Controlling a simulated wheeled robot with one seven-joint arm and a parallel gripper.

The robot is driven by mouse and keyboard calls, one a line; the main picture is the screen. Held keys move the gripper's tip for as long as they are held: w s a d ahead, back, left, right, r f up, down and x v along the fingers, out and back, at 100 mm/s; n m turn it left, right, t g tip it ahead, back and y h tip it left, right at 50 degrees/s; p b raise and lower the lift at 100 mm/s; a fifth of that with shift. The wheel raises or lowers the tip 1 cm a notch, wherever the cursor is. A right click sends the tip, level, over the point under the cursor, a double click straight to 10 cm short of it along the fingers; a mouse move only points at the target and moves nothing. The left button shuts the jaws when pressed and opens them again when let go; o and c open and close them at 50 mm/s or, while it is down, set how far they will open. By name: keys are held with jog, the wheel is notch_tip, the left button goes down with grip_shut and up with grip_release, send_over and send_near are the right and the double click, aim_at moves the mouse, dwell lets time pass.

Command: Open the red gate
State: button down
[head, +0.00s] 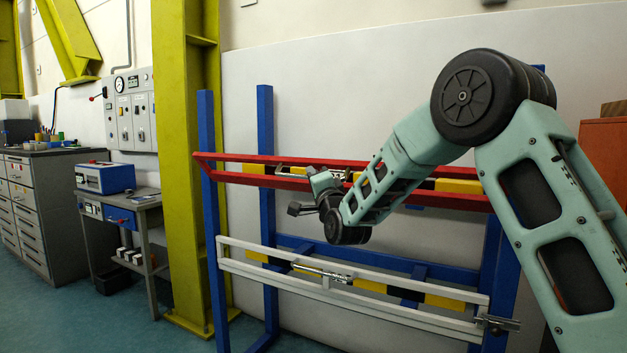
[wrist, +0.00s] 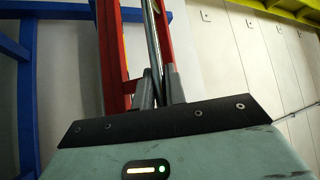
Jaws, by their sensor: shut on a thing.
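The red gate (head: 245,158) is the upper barrier on a blue frame, with red rails and a yellow-and-black striped bar. It also shows in the wrist view (wrist: 110,45), to the left of the fingers. A metal rod (wrist: 152,38) runs along it. My gripper (wrist: 160,73) is shut on this rod, with one grey finger on each side. In the head view my gripper (head: 318,178) is at the gate's front, left of its middle. My wrist partly hides the gate there. The exact contact between fingers and rod is hard to see.
A white gate (head: 390,310) with a metal latch sits below the red one. Blue posts (head: 207,200) stand at its left. A yellow column (head: 187,130), a workbench (head: 145,205) and a wall panel (head: 130,105) are further left. Floor is free at front left.

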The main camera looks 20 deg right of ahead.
jog(key=c, duration=1.5)
grip_release()
jog(key=shift+o, duration=0.2)
jog(key=b+v, duration=0.1)
jog(key=v, duration=1.6)
jog(key=shift+s, duration=0.25)
